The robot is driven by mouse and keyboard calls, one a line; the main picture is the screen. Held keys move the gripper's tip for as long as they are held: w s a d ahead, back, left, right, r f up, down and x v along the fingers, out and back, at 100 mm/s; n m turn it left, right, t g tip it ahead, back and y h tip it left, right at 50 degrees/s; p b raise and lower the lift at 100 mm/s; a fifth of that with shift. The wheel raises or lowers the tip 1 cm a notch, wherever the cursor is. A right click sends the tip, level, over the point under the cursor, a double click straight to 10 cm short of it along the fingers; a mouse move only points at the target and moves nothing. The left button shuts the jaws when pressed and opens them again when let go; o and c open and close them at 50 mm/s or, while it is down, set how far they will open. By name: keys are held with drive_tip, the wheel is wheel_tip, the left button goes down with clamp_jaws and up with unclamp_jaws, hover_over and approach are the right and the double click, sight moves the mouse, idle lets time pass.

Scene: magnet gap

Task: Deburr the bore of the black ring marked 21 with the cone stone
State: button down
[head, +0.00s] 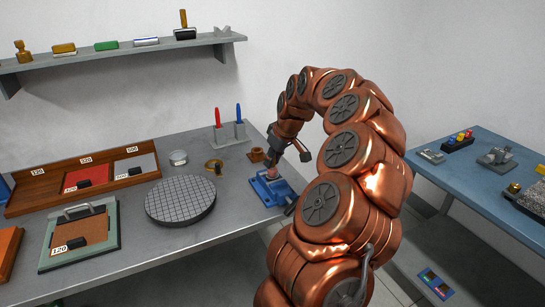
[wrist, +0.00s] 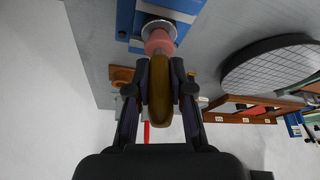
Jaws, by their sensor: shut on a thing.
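My gripper (wrist: 161,78) is shut on the brown handle (wrist: 160,100) of a tool with a pink cone stone (wrist: 158,42) at its end. In the head view, my gripper (head: 290,150) is over the blue vise (head: 272,189) at the bench's right end. The vise also shows at the top of the wrist view (wrist: 125,20). A grey round ring (wrist: 160,26) sits at the vise, directly beyond the stone. The stone's far end is at the ring and overlaps it in view; how deep it sits in the bore is hidden. No 21 mark is readable.
A round gridded plate (head: 180,200) lies left of the vise. A wooden tray (head: 130,182) is farther left.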

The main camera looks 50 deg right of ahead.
drive_tip(key=shift+f+b, duration=0.15)
drive_tip(key=shift+b, duration=0.25)
drive_tip(key=shift+m+h+b, duration=0.4)
drive_tip(key=shift+m+b, duration=0.6)
drive_tip(key=shift+b, duration=0.3)
drive_tip(key=shift+a+m+g+h+b, duration=0.1)
drive_tip(key=shift+m+g+h+b, duration=0.25)
drive_tip(key=shift+m+b, duration=1)
drive_tip(key=shift+m+g+h+b, duration=0.15)
drive_tip(key=shift+m+h+b, duration=0.3)
drive_tip(key=shift+m+b, duration=0.9)
drive_tip(key=shift+n, duration=0.5)
drive_tip(key=shift+r+n+t+y+p, duration=0.25)
drive_tip(key=shift+n+y+p, duration=0.25)
drive_tip(key=shift+n+p, duration=0.7)
drive_tip(key=shift+n+y+p, duration=0.7)
drive_tip(key=shift+n+p, duration=0.65)
drive_tip(key=shift+n, duration=0.75)
drive_tip(key=shift+f+b, duration=0.2)
drive_tip(key=shift+b, duration=0.2)
drive_tip(key=shift+m+h+b, duration=0.8)
drive_tip(key=shift+m+b, duration=1.4)
drive_tip(key=shift+b, duration=0.15)
